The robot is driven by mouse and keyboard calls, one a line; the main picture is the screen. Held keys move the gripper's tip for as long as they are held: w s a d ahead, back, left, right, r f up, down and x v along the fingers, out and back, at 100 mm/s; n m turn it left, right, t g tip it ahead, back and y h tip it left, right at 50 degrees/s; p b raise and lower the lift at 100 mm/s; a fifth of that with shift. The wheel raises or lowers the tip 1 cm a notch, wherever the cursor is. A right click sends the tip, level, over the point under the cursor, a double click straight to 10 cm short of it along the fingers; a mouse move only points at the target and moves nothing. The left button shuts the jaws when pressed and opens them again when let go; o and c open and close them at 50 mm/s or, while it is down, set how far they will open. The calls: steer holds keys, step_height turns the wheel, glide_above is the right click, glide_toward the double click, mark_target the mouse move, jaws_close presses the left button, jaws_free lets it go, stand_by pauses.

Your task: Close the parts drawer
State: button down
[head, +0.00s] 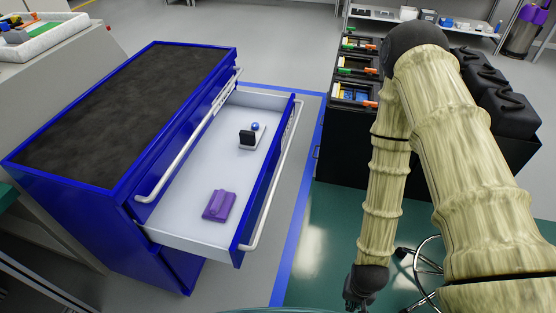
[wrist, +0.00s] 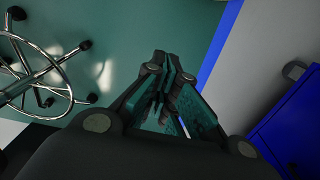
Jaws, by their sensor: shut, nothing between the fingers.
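The parts drawer (head: 185,225) is pulled out from the blue cabinet (head: 75,180), with its blue front and long pale handle (head: 272,190) facing right. Inside lie a purple block (head: 219,205) near the front end and a small white and black item with a blue ball (head: 252,136) farther back. My gripper (head: 358,303) hangs low, to the right of the drawer and apart from it. In the wrist view my gripper (wrist: 165,75) has its fingers together with nothing between them. A blue panel (wrist: 293,130) shows at the right edge there.
A black stand (head: 345,150) with bins and black cases is behind my arm. A wheeled stool base (head: 422,262) stands on the green floor, also visible in the wrist view (wrist: 45,75). The floor between the drawer and my gripper looks clear.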

steer(key=w+a+r+m+y+p, duration=0.1)
steer(key=w+a+r+m+p, duration=0.15)
steer(key=w+r+m, duration=0.4)
steer(key=w+a+r+m+p, duration=0.2)
steer(key=w+r+m+p, duration=0.1)
steer(key=w+r, duration=0.55)
steer(key=m+t+y+p, duration=0.1)
steer(key=m+y+p, duration=0.25)
steer(key=m, duration=0.45)
glide_toward(279, 172)
steer(key=p+x, duration=0.2)
steer(key=x, duration=0.4)
steer(key=shift+a+f, duration=0.25)
steer(key=shift+f, duration=0.05)
steer(key=shift+w+a+f, duration=0.1)
steer(key=shift+w+a, duration=0.05)
steer(key=shift+a, duration=0.4)
